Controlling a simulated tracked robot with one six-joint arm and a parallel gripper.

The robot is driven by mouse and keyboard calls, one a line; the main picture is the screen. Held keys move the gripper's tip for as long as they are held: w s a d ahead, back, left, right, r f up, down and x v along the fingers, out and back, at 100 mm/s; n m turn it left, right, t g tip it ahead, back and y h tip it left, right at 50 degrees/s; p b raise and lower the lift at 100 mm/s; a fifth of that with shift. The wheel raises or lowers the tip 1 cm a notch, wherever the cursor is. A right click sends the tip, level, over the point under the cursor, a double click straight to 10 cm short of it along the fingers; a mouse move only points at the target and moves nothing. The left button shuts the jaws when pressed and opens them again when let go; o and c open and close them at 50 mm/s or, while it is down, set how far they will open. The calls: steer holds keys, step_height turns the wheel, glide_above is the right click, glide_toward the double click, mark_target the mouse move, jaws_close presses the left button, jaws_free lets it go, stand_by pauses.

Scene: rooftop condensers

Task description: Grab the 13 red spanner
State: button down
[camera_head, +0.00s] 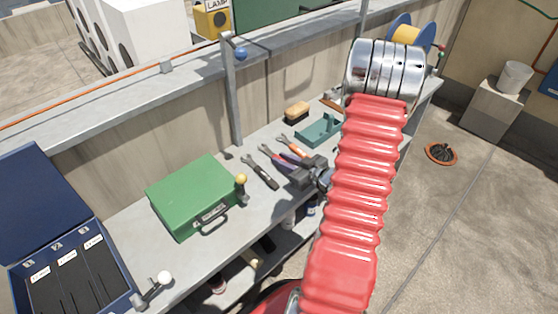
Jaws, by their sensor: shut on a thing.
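Several open-ended spanners lie side by side on the grey bench, left of my red arm. A black-handled spanner (260,171) is the left one. A spanner with a reddish, partly shadowed handle (277,156) is in the middle, and an orange-handled spanner (293,147) is on the right. My gripper (301,167) is low over the bench, its dark jaws shut around the handle end of the middle reddish spanner. The jaws hide that end. The orange spanner's end is beside the far jaw. I cannot read any size marks.
A green case (194,196) stands on the bench (132,236) to the left, with an open blue case (75,270) beyond it. A teal holder (318,131) and a tan-and-black brush (296,112) lie behind the spanners. A post (232,95) rises at the bench's back.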

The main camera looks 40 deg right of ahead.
steer(key=shift+r, duration=0.1)
step_height(320, 180, up, 10)
stand_by(0.8)
stand_by(0.3)
